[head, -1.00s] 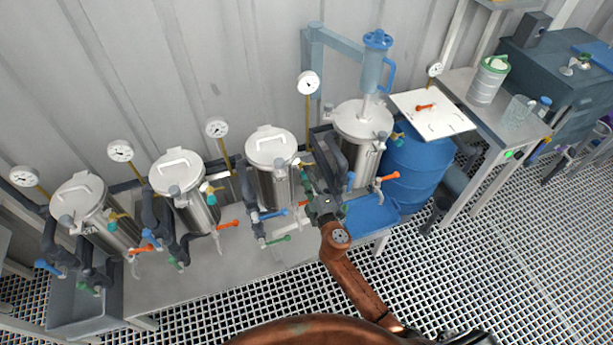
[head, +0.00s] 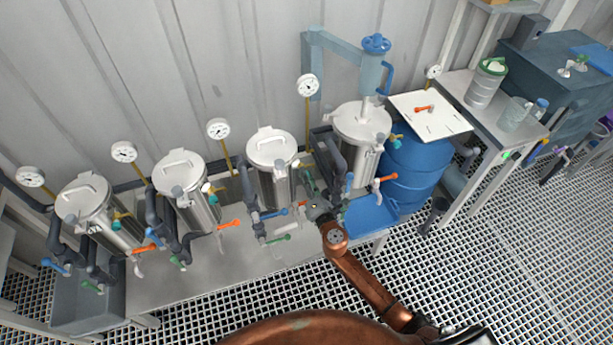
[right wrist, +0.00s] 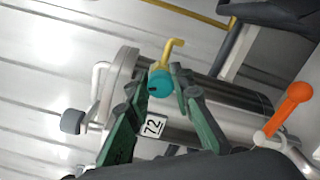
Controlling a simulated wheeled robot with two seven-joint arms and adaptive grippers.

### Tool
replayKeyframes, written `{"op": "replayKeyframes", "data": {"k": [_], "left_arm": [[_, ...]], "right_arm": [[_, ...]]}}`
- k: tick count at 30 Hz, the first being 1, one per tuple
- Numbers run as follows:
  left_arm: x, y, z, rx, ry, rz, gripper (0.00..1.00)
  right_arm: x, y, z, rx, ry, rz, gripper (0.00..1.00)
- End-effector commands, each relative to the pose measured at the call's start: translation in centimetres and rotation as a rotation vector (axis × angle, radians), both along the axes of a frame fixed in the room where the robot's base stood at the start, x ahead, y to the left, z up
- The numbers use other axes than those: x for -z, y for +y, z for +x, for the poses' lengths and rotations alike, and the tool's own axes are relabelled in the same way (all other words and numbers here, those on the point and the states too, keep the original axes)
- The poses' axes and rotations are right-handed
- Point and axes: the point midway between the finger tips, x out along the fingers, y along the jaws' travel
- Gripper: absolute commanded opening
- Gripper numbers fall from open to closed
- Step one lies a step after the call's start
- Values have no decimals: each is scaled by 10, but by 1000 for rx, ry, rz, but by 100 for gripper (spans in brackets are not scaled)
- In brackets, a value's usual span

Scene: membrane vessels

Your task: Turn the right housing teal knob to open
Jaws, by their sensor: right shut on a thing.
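The teal knob (right wrist: 160,84) sits on a steel housing (right wrist: 205,102) with a yellow bent piece behind it and a "72" label nearby. My right gripper (right wrist: 160,80) has its green fingers on either side of the knob and is shut on it. In the head view my right gripper (head: 307,180) reaches the right side of the third steel housing (head: 272,165) from the left. The knob is too small and covered there to make out clearly. My left gripper is not in view.
Another steel housing (head: 359,135) stands close right of my gripper, with dark pipes between. An orange-handled valve (head: 386,178) and a blue barrel (head: 420,160) are further right. Two more housings stand left. Open grating floor (head: 240,295) lies in front.

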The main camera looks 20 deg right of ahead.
Motion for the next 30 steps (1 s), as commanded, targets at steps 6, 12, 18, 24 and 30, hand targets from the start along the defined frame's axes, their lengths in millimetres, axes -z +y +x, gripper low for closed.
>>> {"op": "replayKeyframes", "data": {"k": [6, 12, 18, 24, 30], "left_arm": [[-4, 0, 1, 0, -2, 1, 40], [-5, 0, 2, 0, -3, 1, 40], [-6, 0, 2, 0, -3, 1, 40], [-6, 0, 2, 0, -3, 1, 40], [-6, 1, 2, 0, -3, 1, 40]], "right_arm": [[0, 1, 0, -2, -3, -108, 0], [1, 1, -1, -2, -3, -157, 0], [2, 1, -1, -2, -3, -171, 0], [2, 1, -1, -3, -3, -171, 0], [2, 1, -1, -2, -3, -171, 28]]}}
